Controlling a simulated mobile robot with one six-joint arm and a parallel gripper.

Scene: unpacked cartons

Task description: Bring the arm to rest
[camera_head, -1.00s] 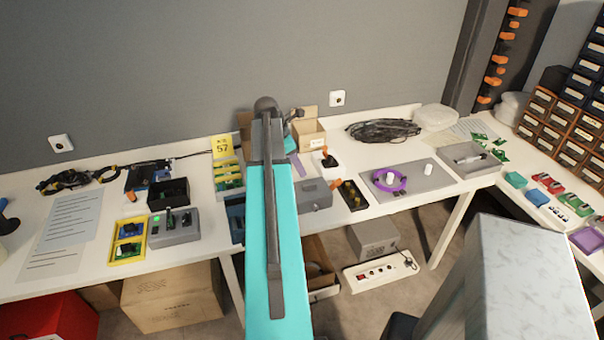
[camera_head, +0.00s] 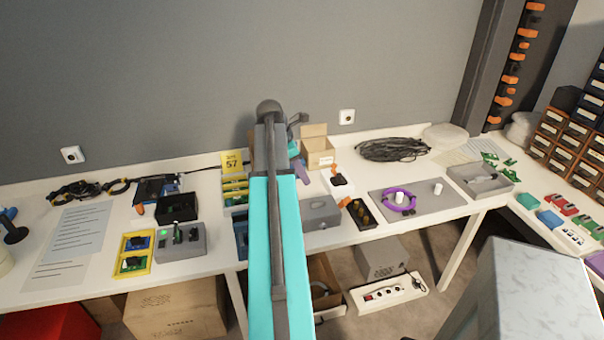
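My arm, teal with a dark grey bar along it, rises from the bottom middle of the head view to a rounded dark joint above the table (camera_head: 345,238). A small grey part and a bit of teal show just right of that joint, behind the upper link. I cannot make out fingers there. My gripper is hidden behind the arm, so its opening and anything in it do not show.
Behind the arm stands an open carton (camera_head: 318,152). A black cable coil (camera_head: 393,149), a purple ring (camera_head: 399,208) and a grey tray (camera_head: 480,194) lie to the right. A black box (camera_head: 177,208) and yellow-framed parts (camera_head: 133,254) lie to the left. Drawer cabinets (camera_head: 565,150) fill the far right.

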